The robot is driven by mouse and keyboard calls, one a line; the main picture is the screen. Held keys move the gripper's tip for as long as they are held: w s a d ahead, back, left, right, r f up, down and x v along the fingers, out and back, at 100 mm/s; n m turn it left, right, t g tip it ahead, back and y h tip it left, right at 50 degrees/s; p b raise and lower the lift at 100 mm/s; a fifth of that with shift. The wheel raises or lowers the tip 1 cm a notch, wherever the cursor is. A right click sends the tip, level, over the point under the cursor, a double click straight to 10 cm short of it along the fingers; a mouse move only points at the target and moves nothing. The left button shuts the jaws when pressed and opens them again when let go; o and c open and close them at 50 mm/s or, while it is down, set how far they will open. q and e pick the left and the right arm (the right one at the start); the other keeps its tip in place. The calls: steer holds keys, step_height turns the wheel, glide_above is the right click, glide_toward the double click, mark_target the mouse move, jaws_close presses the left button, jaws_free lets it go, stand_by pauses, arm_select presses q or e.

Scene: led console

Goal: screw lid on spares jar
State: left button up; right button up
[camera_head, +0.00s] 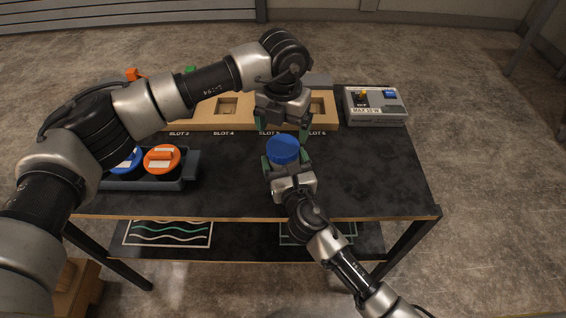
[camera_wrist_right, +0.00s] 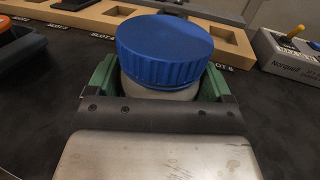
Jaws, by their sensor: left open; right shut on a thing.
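A jar with a pale body (camera_wrist_right: 160,88) stands between the green fingers of my right gripper (camera_head: 283,165), which is shut on it. A ribbed blue lid (camera_head: 283,149) sits on top of the jar and also shows large in the right wrist view (camera_wrist_right: 165,48). The lid looks slightly tilted in that view; I cannot tell whether its thread is engaged. My left gripper (camera_head: 284,130) is open, pointing down, just behind and above the lid. Its fingers are apart, and I cannot tell whether they touch the lid.
A dark tray (camera_head: 190,170) at the left holds a blue-lidded jar (camera_head: 128,160) and an orange-lidded jar (camera_head: 162,159). A wooden slotted rack (camera_head: 240,122) runs along the back. A grey console box (camera_head: 375,105) stands back right. The right front of the table (camera_head: 375,180) is clear.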

mark_target(285, 146)
arm_select(q)
steer(key=shift+f, duration=2.75)
steer(key=shift+c, duration=0.3)
steer(key=c, duration=0.7)
steer(key=shift+m, duration=1.6)
steer(key=o, duration=0.9)
steer(key=shift+o, duration=0.5)
steer(key=shift+s+d, duration=0.1)
steer(key=shift+d, duration=0.05)
